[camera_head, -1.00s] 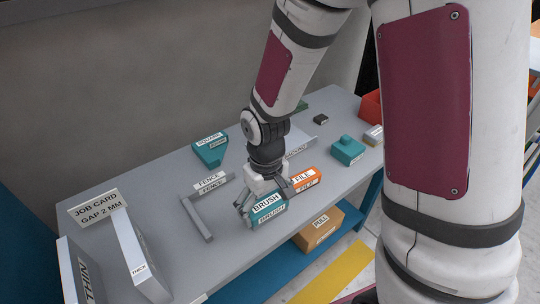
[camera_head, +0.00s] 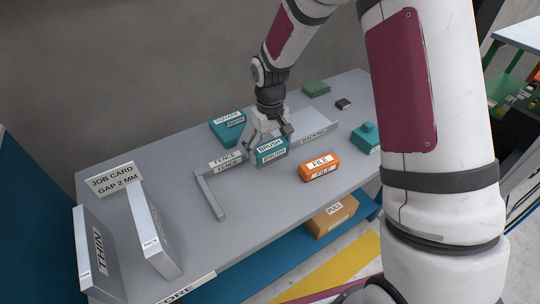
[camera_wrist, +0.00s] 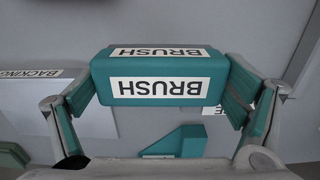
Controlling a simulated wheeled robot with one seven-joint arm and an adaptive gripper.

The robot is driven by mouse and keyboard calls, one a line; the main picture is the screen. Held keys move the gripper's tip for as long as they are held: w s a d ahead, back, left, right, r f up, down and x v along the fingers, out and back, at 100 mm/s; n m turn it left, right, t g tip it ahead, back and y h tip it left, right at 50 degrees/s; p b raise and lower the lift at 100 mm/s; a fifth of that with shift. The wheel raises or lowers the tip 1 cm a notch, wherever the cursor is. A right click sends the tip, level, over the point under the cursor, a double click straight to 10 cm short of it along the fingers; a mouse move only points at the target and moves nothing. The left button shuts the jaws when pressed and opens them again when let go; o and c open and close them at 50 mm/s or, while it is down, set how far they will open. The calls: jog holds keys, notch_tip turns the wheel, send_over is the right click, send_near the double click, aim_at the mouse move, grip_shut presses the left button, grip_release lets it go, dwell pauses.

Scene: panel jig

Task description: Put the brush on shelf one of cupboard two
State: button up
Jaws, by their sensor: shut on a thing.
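The brush is a teal block with white BRUSH labels (camera_head: 272,154). In the head view it is between the fingers of my gripper (camera_head: 270,140), over the middle of the grey table. In the wrist view the brush (camera_wrist: 160,77) spans the space between the two teal-padded fingers, with its labels upside down. My gripper is shut on it. It seems to be held above the table, though the gap below is hard to judge. No cupboard or shelf marked two shows clearly.
An orange FILE block (camera_head: 319,167) lies right of the brush. The grey FENCE bracket (camera_head: 208,192) is at its left, the teal SQUARE block (camera_head: 227,127) behind. THIN (camera_head: 97,248) and THICK (camera_head: 150,232) panels stand at front left. A PULL box (camera_head: 332,216) sits below the table edge.

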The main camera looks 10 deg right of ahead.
aim_at(270, 156)
jog(key=shift+f, duration=1.75)
jog(key=shift+f, duration=0.15)
jog(key=o, duration=0.9)
jog(key=shift+o, duration=0.2)
